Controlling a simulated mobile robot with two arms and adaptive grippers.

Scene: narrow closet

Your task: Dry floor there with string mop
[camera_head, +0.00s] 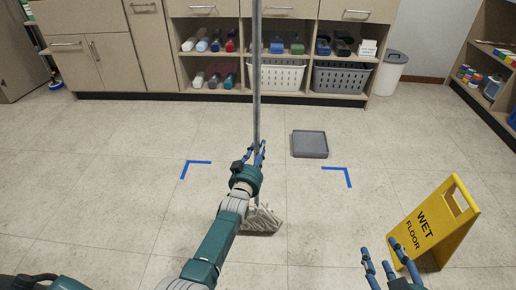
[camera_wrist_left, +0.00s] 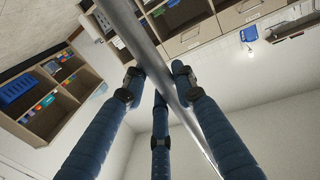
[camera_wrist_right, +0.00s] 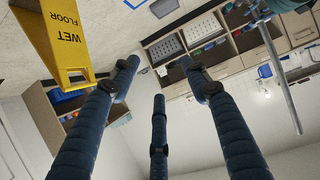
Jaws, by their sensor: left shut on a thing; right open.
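A string mop stands upright in the middle of the head view, its long grey handle (camera_head: 256,75) rising out of the top of the picture. Its pale string head (camera_head: 262,219) rests on the floor, partly hidden behind my left arm. My left gripper (camera_head: 257,152) is shut on the handle, which also crosses between the fingers in the left wrist view (camera_wrist_left: 150,50). My right gripper (camera_head: 388,258) is open and empty at the lower right, left of the yellow wet floor sign. Blue corner marks (camera_head: 197,163) and (camera_head: 340,172) lie on the floor. No wet patch is clearly visible.
The yellow sign (camera_head: 436,222) stands at the right. A flat grey box (camera_head: 309,144) lies on the floor beyond the marks. Cabinets with baskets (camera_head: 277,76) line the back, beside a grey bin (camera_head: 390,75). Shelves (camera_head: 485,75) stand at the far right. The left floor is clear.

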